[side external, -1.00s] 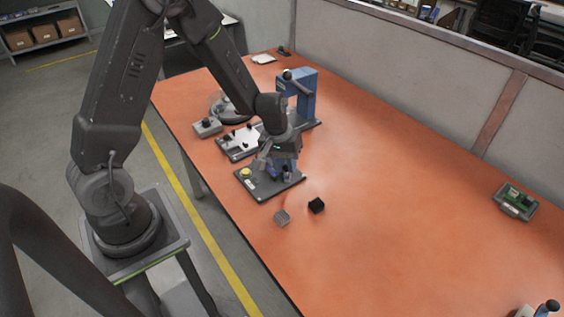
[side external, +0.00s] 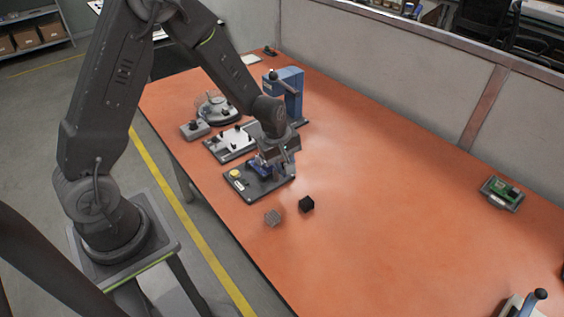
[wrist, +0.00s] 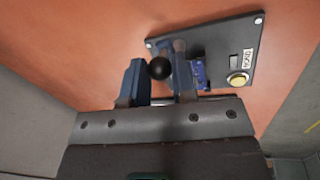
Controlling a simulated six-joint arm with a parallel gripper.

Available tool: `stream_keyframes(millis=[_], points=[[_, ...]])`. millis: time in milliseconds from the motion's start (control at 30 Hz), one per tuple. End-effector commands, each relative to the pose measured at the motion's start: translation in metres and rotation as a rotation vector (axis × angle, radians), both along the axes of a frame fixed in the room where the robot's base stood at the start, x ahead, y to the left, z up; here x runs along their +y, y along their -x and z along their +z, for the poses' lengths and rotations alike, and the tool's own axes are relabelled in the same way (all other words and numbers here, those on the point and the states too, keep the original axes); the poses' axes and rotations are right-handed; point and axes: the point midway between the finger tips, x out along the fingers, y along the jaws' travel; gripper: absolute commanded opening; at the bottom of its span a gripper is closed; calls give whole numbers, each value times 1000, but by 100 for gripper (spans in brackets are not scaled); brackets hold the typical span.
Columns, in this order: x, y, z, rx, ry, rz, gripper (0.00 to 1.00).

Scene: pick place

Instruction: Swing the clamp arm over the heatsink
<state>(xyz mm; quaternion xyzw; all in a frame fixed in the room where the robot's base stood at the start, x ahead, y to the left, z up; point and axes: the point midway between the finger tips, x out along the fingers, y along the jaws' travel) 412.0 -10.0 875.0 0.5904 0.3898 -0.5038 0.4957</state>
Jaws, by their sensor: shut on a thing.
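The clamp station is a dark plate (side external: 240,190) with a yellow button; it also shows in the wrist view (wrist: 220,42), with a label beside the button. My gripper (wrist: 157,72) is low over this plate in both views. Its blue fingers are shut on the clamp arm's black ball knob (wrist: 160,68), which shows between them. Most of the clamp arm is hidden by the fingers. A small blue part (wrist: 200,74), perhaps the heatsink, shows on the plate just right of the right finger. I cannot tell whether the arm lies over it.
A light fixture plate (side external: 232,145) and a blue press (side external: 290,92) stand behind. A green board in a tray (side external: 503,193) is far right. The middle right of the table is clear.

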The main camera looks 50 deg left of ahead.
Motion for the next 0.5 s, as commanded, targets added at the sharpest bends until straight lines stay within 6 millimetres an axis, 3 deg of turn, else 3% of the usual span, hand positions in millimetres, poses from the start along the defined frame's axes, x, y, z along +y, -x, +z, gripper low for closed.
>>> stream_keyframes(millis=[500], points=[[1, -2, 1, -3, 0, 33, 0]])
